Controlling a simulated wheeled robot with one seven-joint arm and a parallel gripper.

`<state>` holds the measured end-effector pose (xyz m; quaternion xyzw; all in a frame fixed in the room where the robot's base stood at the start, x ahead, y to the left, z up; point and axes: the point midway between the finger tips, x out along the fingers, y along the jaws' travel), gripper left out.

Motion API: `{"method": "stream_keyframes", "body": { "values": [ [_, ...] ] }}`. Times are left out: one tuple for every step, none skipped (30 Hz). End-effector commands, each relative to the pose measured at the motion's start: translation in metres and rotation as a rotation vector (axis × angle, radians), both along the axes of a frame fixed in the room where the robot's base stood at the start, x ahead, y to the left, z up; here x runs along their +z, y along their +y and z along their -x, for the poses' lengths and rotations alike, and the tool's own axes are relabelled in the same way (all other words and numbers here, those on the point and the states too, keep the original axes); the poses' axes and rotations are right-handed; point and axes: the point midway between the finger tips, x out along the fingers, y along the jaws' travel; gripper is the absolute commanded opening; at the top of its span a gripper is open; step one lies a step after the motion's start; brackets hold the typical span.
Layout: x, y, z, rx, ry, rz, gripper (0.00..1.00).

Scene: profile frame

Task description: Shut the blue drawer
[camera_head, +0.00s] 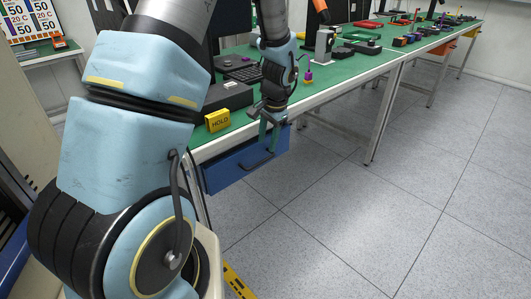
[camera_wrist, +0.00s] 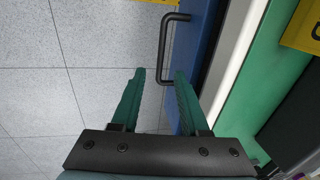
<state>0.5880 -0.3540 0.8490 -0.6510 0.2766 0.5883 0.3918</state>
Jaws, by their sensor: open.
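The blue drawer (camera_head: 228,170) hangs under the front edge of the green table. Its dark bar handle (camera_head: 262,161) is on the front face. My gripper (camera_head: 269,133) is above the drawer front at the table's edge, pointing down, with green fingers apart and nothing held. In the wrist view, the fingers (camera_wrist: 160,74) lie on either side of the lower end of the handle (camera_wrist: 164,45); I cannot tell whether they touch it. The blue drawer front (camera_wrist: 196,38) is beside the right finger. How far the drawer stands out is hard to tell.
The green table (camera_head: 290,92) has a pale metal edge. A yellow HOLD block (camera_head: 217,120) stands near that edge, with a dark box (camera_head: 228,95) behind it. A keyboard (camera_head: 243,70) is farther back. The grey tiled floor (camera_head: 330,215) at right is clear.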

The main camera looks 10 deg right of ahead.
Motion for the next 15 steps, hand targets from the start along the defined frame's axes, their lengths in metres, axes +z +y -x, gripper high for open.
{"method": "stream_keyframes", "body": {
  "values": [
    [0.009,-0.001,0.001,-0.001,-0.003,0.003,0.45],
    [0.014,-0.002,0.002,-0.001,-0.003,0.003,0.45],
    [0.019,-0.003,0.003,0.0,-0.003,0.003,0.45],
    [0.023,-0.003,0.003,0.0,-0.002,0.003,0.45],
    [0.027,-0.003,0.004,0.0,-0.002,0.003,0.45],
    [0.03,-0.004,0.005,0.0,-0.002,0.003,0.45],
    [0.032,-0.004,0.005,0.001,-0.001,0.002,0.45],
    [0.034,-0.004,0.006,0.001,-0.001,0.001,0.45],
    [0.036,-0.004,0.006,0.001,-0.001,0.001,0.45],
    [0.037,-0.004,0.006,0.001,-0.001,0.001,0.45],
    [0.038,-0.004,0.006,0.001,-0.001,0.001,0.45],
    [0.038,-0.004,0.006,0.001,-0.001,0.001,0.45],
    [0.038,-0.004,0.006,0.0,0.001,0.001,0.45],
    [0.038,-0.004,0.006,0.0,0.001,0.001,0.45],
    [0.038,-0.004,0.006,0.0,0.001,0.001,0.45]
  ]
}}
